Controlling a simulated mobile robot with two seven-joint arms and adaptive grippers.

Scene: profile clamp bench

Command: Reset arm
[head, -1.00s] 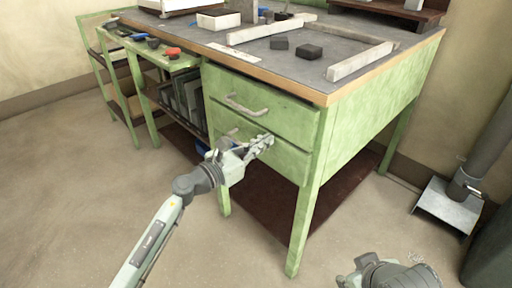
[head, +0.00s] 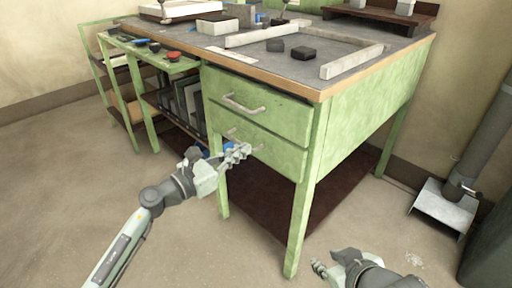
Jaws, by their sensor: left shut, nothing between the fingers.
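My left gripper (head: 238,152) is in front of the green bench's lower drawer (head: 262,144), with its fingers shut and nothing seen between them. In the picture its fingertips lie just left of the lower drawer's handle (head: 258,147); I cannot tell whether they touch. The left arm comes in from the bottom left. My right gripper (head: 319,268) is low at the bottom right, over the floor; its fingers are small and partly hidden, so their opening is unclear. Both drawers look closed. The upper drawer's handle (head: 243,103) is free.
The green bench (head: 372,96) fills the middle. On its top lie pale profile bars (head: 352,61) and dark blocks (head: 303,53). A side shelf (head: 150,53) with tools stands left. A metal pipe stand (head: 445,207) is at the right. The front floor is clear.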

